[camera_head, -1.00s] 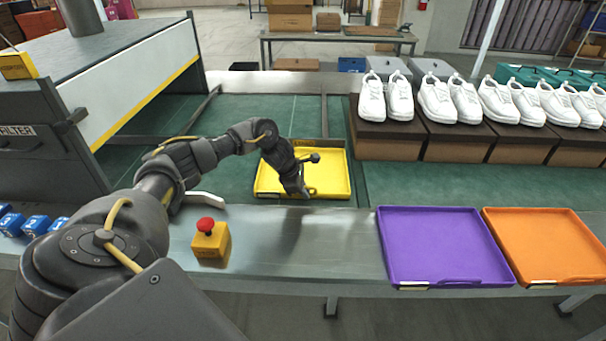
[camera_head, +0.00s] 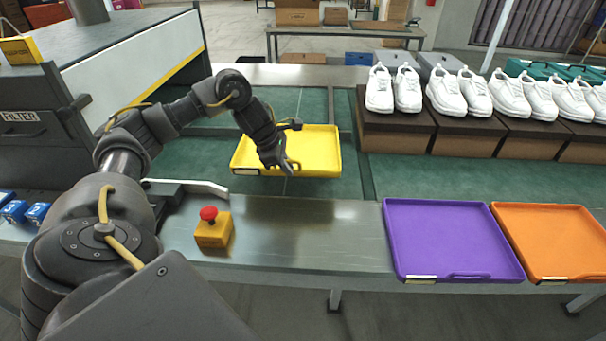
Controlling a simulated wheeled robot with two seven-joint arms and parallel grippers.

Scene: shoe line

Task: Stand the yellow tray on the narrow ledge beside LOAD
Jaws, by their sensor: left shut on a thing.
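The yellow tray (camera_head: 318,152) is in the middle of the view, over the green belt surface behind the metal ledge. The tray looks raised a little above the green surface and roughly level. The narrow metal ledge (camera_head: 300,235) runs across the front, between the red button box and the purple tray. No LOAD label is readable. My right gripper is not in view.
A yellow box with a red button (camera_head: 213,230) stands on the ledge at the left. A purple tray (camera_head: 450,238) and an orange tray (camera_head: 550,240) lie at the right. White shoes (camera_head: 394,88) stand on brown boxes (camera_head: 395,133) behind them. A grey FILTER machine (camera_head: 35,125) is at the left.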

